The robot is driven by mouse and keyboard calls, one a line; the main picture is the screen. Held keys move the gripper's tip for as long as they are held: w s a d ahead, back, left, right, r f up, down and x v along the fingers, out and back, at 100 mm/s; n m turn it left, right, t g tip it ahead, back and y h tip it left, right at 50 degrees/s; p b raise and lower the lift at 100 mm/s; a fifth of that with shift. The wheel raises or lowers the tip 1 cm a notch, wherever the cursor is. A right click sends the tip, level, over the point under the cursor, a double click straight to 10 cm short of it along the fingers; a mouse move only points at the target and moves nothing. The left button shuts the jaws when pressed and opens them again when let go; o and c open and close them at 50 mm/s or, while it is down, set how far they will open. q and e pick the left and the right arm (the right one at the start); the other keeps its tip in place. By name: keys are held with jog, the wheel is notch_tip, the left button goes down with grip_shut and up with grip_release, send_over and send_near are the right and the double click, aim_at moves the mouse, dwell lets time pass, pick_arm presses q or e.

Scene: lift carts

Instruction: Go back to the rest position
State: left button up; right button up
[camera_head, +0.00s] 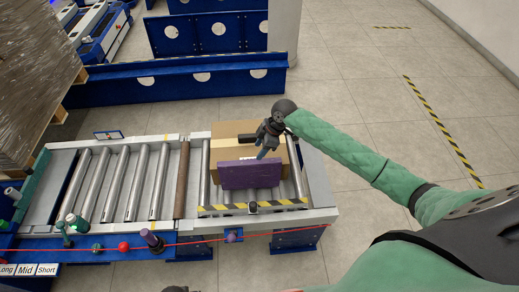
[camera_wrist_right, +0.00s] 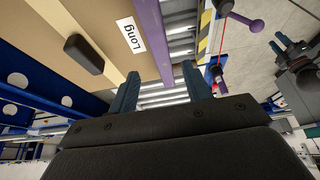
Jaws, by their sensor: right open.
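My right gripper (camera_head: 266,145) is over the front of a cardboard box (camera_head: 232,129) at the right end of the roller conveyor. In the right wrist view the two fingers of this gripper (camera_wrist_right: 160,88) are apart with nothing between them. A purple panel (camera_head: 250,174) stands upright along the box's near side. A dark gripper-like part, which seems to be my left gripper (camera_wrist_right: 290,48), shows small at the right of the wrist view; its jaws are unclear.
The roller conveyor (camera_head: 322,187) has bare rollers to the left of the box. Its front rail carries a red button (camera_head: 124,247) and several knobs. A wrapped pallet load (camera_head: 36,62) stands at the far left. Blue frames (camera_head: 172,80) stand behind. The floor at right is clear.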

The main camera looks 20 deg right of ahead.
dwell(0.3)
jog(key=s+a+f+m+t, duration=0.15)
jog(key=s+a, duration=0.25)
jog(key=s, duration=0.4)
jog(key=s+a+f+m, duration=0.1)
jog(key=s+a+m, duration=0.2)
jog(key=s+a, duration=0.3)
jog(key=s+d+r+m+h, duration=0.2)
jog(key=s+d+m, duration=0.2)
jog(key=s, duration=0.6)
jog(key=s+d+r+m+h, duration=0.25)
jog(key=s+m, duration=0.25)
jog(key=s, duration=0.4)
jog(key=s+a+f, duration=0.1)
jog(key=a+f, duration=0.1)
jog(key=f, duration=1.2)
jog(key=s+a+f+g, duration=0.1)
jog(key=s+a+f, duration=0.1)
jog(key=f, duration=1.3)
jog(key=shift+a+n+y, duration=0.3)
jog(key=shift+n+y, duration=0.05)
jog(key=shift+g, duration=0.25)
